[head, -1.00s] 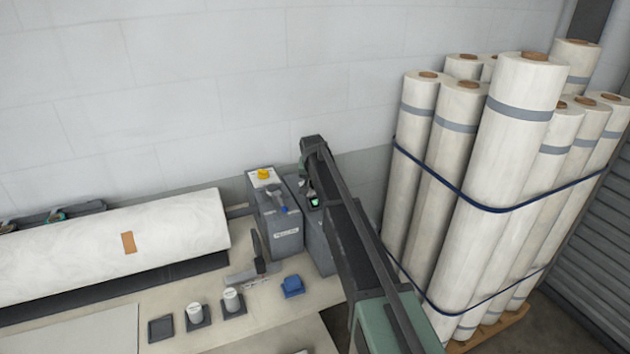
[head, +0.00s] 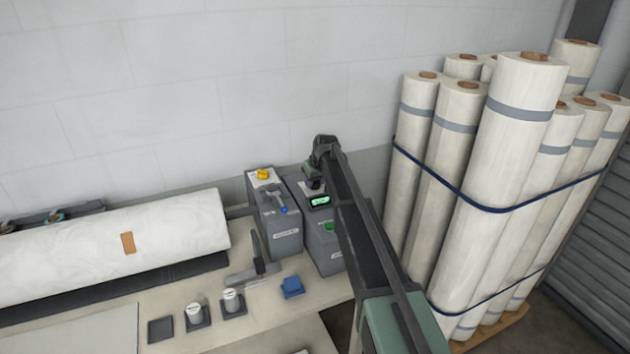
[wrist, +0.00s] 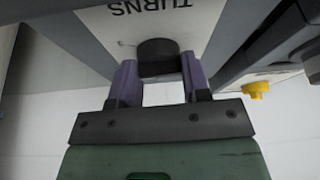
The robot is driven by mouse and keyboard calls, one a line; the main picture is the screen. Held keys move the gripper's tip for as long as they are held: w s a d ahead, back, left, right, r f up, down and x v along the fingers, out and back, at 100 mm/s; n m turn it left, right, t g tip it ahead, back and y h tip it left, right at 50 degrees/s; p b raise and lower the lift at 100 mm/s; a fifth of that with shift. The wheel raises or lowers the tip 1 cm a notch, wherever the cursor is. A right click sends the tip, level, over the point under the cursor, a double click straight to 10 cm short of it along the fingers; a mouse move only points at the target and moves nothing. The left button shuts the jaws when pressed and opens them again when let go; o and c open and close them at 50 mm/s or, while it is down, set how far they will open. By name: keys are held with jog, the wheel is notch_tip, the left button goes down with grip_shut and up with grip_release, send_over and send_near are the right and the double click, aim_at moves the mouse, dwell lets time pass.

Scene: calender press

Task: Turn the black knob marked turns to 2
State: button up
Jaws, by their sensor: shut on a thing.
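The black knob (wrist: 158,52) shows in the wrist view on a pale panel, just beside the upside-down word TURNS (wrist: 150,6). My gripper (wrist: 158,68) has its two purple fingers on either side of the knob and is shut on it. The knob's pointer and scale cannot be made out. In the head view my gripper (head: 314,183) is at the top of the right grey box (head: 325,245), and the knob is hidden there by my gripper and wrist.
A green lit display (head: 320,201) and a green button (head: 328,227) are on the right box. The left grey box (head: 285,240) carries a yellow knob (head: 263,175) and a blue knob (head: 284,210). Tall white rolls (head: 500,150) stand strapped at the right.

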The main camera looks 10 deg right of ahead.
jog(key=n, duration=0.2)
jog(key=n+g+y, duration=0.1)
jog(key=n, duration=0.1)
jog(key=shift+n+y, duration=0.3)
jog(key=shift+n, duration=0.1)
dwell(0.4)
jog(key=o, duration=0.9)
jog(key=shift+o, duration=0.2)
jog(key=p+v, duration=1)
jog(key=v, duration=0.1)
jog(key=shift+w+d+f, duration=0.1)
jog(key=shift+f, duration=0.05)
